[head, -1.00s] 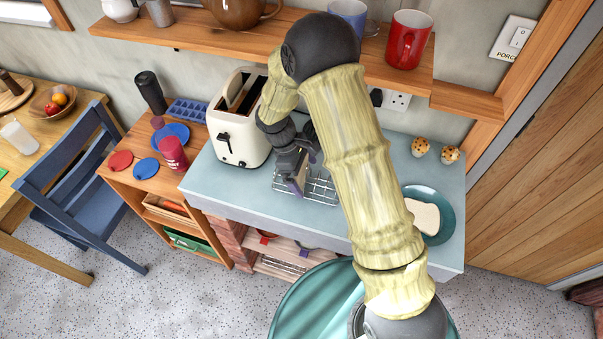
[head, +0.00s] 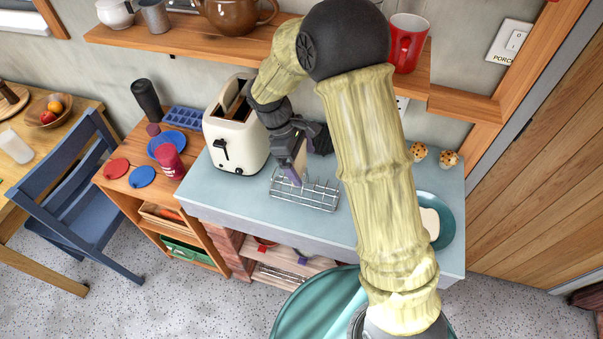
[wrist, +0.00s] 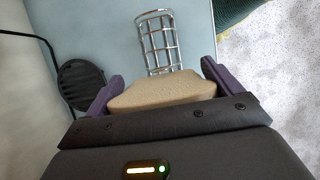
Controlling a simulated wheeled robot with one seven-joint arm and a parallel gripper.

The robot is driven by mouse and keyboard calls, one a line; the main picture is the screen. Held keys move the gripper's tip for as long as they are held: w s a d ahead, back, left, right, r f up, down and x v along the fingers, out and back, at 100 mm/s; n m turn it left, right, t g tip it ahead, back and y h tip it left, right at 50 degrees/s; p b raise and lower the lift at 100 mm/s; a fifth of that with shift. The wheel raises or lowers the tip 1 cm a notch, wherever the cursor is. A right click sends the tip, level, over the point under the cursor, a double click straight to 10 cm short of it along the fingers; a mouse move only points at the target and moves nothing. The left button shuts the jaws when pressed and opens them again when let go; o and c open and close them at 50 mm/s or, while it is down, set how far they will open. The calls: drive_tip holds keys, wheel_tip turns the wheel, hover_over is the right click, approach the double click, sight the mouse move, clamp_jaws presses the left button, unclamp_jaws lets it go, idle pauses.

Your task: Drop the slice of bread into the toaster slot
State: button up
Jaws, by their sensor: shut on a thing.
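My gripper (head: 291,172) is shut on a slice of bread (wrist: 162,92), which lies between its two purple fingers in the wrist view. In the head view the bread (head: 301,158) shows only in part beside the fingers. The gripper is above the wire toast rack (head: 318,195), which also shows in the wrist view (wrist: 160,45). The cream toaster (head: 232,145) stands just left of the gripper, with its dark slots facing up. My wrist hides part of the toaster's right side.
A teal plate (head: 447,233) with another bread slice (head: 430,222) is at the right, partly behind my arm. Two muffins (head: 449,158) stand at the back right. A wooden shelf (head: 180,38) with a brown teapot (head: 232,15) and a red mug (head: 408,42) overhangs the counter.

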sight(302, 164)
wheel_tip(302, 164, up, 4)
drive_tip(key=shift+f, duration=0.2)
drive_tip(key=s+a+b, duration=0.2)
drive_tip(key=s+a, duration=0.1)
drive_tip(key=s, duration=0.5)
drive_tip(key=s+a+b, duration=0.2)
drive_tip(key=s+a, duration=0.1)
drive_tip(key=s, duration=0.6)
drive_tip(key=shift+b, duration=0.4)
drive_tip(key=shift+w, duration=0.1)
